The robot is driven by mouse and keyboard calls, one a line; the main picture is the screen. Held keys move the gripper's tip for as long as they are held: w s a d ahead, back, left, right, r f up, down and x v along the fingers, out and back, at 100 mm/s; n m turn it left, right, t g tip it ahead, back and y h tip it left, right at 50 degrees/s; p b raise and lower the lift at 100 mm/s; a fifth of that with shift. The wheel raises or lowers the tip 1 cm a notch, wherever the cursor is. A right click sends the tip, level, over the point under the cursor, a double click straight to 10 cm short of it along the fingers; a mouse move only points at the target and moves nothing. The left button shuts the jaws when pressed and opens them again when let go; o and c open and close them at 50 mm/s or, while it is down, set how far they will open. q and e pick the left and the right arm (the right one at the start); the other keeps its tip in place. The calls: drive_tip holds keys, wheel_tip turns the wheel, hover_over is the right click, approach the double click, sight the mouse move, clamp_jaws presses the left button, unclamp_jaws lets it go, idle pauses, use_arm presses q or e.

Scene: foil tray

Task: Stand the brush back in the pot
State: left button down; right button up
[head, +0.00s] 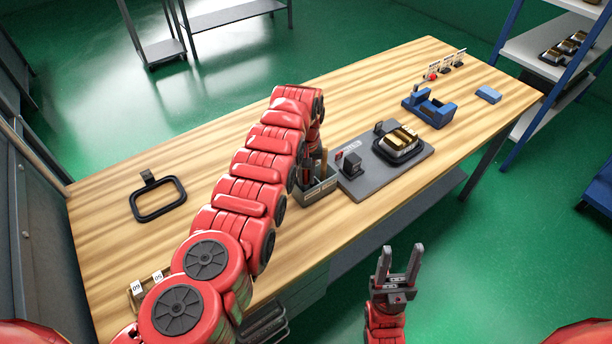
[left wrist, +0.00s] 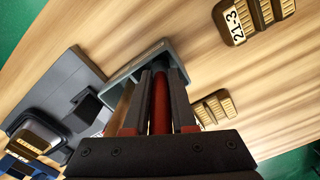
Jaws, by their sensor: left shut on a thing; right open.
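The pot (head: 321,190) is a small grey-green box near the table's front edge, partly hidden behind my left arm in the head view. It also shows in the left wrist view (left wrist: 146,58), with its mouth facing the camera. My left gripper (head: 308,180) points down at the pot. It is shut on the brush (left wrist: 160,102), whose red handle runs between the fingers toward the pot's mouth. The brush's far end is dark and lies at or inside the mouth; how deep I cannot tell. My right gripper (head: 400,257) is open and empty, in front of the table.
A grey board (head: 419,158) right of the pot carries a foil tray (head: 398,155) and a dark block (head: 351,165). A blue fixture (head: 432,112) and a blue block (head: 488,95) stand farther right. A black frame (head: 136,208) lies on the left, with clear wood around it.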

sight(306, 187)
use_arm(q)
drive_tip(key=c, duration=0.7)
unclamp_jaws()
drive_tip(key=shift+o, duration=0.5)
drive_tip(key=o, duration=0.4)
drive_tip(key=shift+r, duration=0.1)
drive_tip(key=shift+r+p, duration=3.5)
drive_tip(key=shift+r, duration=0.9)
